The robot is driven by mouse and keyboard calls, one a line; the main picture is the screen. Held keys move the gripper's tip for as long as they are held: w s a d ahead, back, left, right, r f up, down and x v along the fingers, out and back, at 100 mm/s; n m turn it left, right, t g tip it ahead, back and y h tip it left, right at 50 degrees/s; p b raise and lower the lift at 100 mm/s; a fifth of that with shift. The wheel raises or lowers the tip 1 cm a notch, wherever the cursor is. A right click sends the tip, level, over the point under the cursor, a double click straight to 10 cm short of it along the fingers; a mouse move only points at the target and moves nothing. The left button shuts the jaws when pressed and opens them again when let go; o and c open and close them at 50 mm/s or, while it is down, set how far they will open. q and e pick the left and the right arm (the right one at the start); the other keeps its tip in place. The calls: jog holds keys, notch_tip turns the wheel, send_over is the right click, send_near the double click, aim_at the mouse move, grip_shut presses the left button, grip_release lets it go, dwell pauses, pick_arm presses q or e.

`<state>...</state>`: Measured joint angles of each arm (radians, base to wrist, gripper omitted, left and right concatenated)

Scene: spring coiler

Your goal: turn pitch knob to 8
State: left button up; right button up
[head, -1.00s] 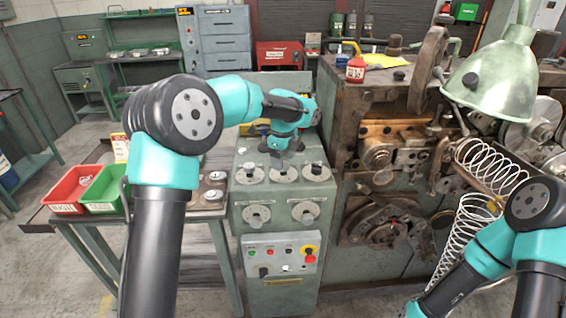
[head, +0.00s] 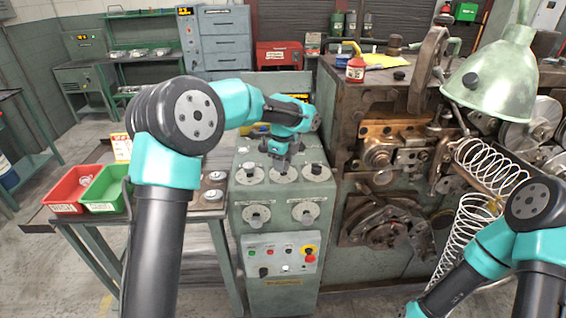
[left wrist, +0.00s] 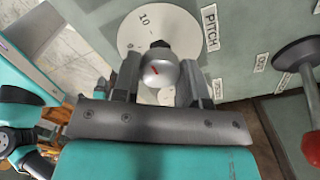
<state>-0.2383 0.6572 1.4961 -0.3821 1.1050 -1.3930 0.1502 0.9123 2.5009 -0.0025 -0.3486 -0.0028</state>
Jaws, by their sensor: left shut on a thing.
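The number 10 shows near the dial's upper left; other numbers are hidden or unreadable. My left gripper (left wrist: 158,78) is shut on the knob, with one finger on each side. In the head view my left gripper (head: 281,155) is at the middle top dial (head: 283,176) of the green control cabinet, covering its knob. My right gripper is outside the frame; only its arm shows at lower right.
Neighbouring knobs stand close by, at left (head: 249,168) and right (head: 316,168). A red-ended lever (left wrist: 308,125) shows at right in the wrist view. The coiling machine (head: 390,130) stands right of the cabinet. Red (head: 68,208) and green (head: 104,208) bins sit on the left table.

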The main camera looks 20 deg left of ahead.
pick_arm(q)
jog(key=shift+n, duration=0.3)
jog(key=n, duration=0.9)
jog(key=shift+n, duration=0.3)
jog(key=n, duration=0.3)
jog(key=shift+n, duration=0.4)
jog(key=n, duration=0.5)
jog(key=shift+d+n, duration=0.1)
jog(key=shift+n, duration=2.3)
jog(key=o, duration=0.9)
jog(key=shift+s, duration=0.1)
